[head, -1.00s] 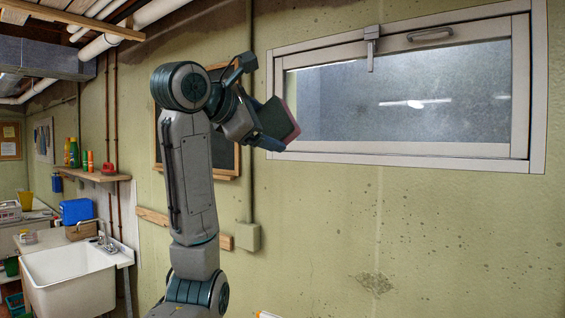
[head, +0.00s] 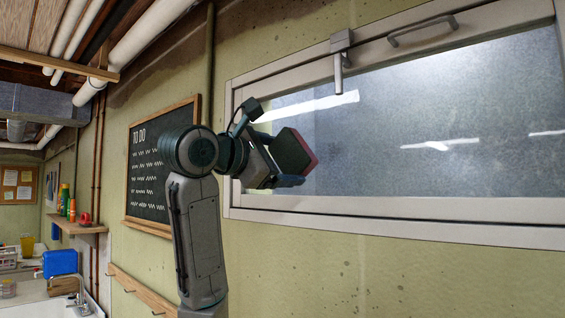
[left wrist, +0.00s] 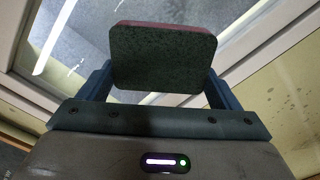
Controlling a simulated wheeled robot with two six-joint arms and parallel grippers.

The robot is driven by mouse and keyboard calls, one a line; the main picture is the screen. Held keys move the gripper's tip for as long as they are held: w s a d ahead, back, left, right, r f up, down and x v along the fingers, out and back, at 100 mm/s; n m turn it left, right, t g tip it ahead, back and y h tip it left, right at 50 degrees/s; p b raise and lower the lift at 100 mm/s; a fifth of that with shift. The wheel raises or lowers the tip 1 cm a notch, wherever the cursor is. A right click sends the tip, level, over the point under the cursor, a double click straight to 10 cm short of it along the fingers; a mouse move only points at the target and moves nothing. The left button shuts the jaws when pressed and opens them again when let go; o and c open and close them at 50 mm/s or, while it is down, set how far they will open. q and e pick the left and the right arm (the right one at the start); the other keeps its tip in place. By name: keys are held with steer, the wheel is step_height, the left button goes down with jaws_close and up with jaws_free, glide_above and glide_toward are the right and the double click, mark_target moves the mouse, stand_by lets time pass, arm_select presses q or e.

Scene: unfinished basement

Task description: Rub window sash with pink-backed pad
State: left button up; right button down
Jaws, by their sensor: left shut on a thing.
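My left gripper (head: 285,163) is shut on the pad (head: 291,153), which has a dark face and a pink-red back edge. The left wrist view shows the pad (left wrist: 162,58) between the two blue fingers, its dark grey-green face toward the camera and its pink edge on the far side. The window sash (head: 420,125) has a pale frame around frosted glass. In the head view the pad overlaps the glass near the sash's lower left; I cannot tell whether it touches. The sash frame (left wrist: 22,92) also shows in the left wrist view. My right gripper is out of view.
A latch (head: 341,45) and a handle (head: 423,30) stand out from the window's top rail. A chalkboard (head: 160,165) hangs left of my arm. A shelf with bottles (head: 77,226), a sink and a blue box (head: 60,262) are farther left. The wall below the window is bare.

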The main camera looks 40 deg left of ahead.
arm_select(q)
steer(key=shift+w+r+p, duration=0.15)
steer(key=shift+r+p, duration=0.1)
steer(key=shift+p, duration=0.15)
steer(key=shift+w+d, duration=0.1)
steer(key=shift+w, duration=0.25)
steer(key=w+p, duration=0.1)
steer(key=w, duration=0.2)
steer(key=shift+w+d+f, duration=0.1)
steer(key=shift+w, duration=0.05)
steer(key=shift+w+p, duration=0.35)
steer(key=shift+p, duration=0.05)
steer(key=shift+s, duration=0.1)
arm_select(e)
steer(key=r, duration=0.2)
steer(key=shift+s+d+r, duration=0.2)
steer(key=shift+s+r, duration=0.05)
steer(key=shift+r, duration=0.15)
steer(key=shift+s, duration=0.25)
arm_select(q)
steer(key=shift+w, duration=0.55)
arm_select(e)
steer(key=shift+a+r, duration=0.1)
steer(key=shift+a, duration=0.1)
arm_select(q)
steer(key=shift+w+d, duration=0.1)
steer(key=shift+w, duration=0.35)
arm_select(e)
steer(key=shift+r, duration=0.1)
